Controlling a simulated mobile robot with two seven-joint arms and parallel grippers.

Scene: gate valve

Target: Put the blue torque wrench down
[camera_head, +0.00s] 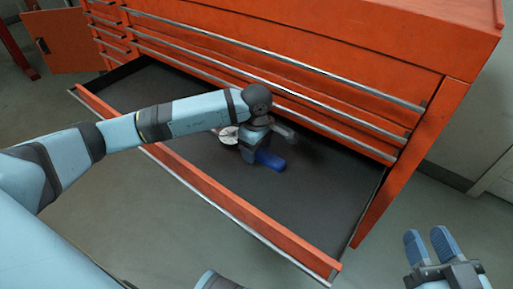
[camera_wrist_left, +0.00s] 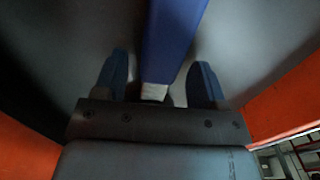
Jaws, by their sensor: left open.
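The blue torque wrench (camera_wrist_left: 172,40) runs between the two spread fingers of my left gripper (camera_wrist_left: 161,78) in the left wrist view, with a gap on both sides. In the head view the wrench's blue end (camera_head: 270,160) shows in the open drawer (camera_head: 312,190), low against its dark floor. My left gripper (camera_head: 258,150) is open over it and hides much of the wrench. My right gripper (camera_head: 431,246) is at the lower right of the head view, outside the drawer, with its two fingers apart and nothing between them.
A pale round thing (camera_head: 229,135) lies in the drawer beside my left gripper; I cannot tell what it is. The orange tool cabinet (camera_head: 385,90) rises behind. The drawer's front wall (camera_head: 215,200) runs along the near side. The drawer floor to the right is clear.

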